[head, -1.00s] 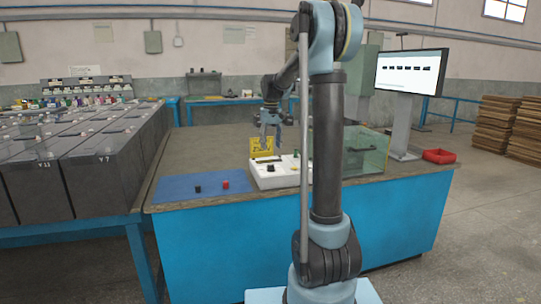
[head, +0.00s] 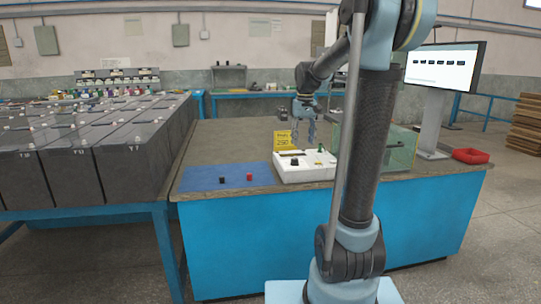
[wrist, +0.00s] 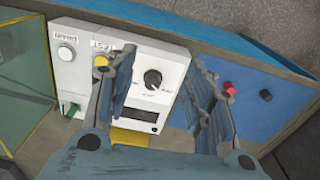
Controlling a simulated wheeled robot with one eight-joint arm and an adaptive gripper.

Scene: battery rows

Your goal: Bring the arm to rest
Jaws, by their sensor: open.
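My gripper (head: 304,132) hangs above the workbench, over the back edge of a white test box. In the wrist view my gripper (wrist: 160,110) has its two fingers wide apart with nothing between them, and the box's face lies beyond. The white test box (head: 308,173) carries a black knob (wrist: 153,78), a yellow button, a green part and a dark display. My arm rises from its base and bends over toward the bench.
A blue mat (head: 210,179) holds a black cap (head: 222,180) and a red cap (head: 249,177). A yellow sign (head: 284,140) stands behind the box. A glass case (head: 402,148), a monitor (head: 446,68) and a red tray (head: 470,155) are to the right. Battery rows (head: 60,160) fill the left.

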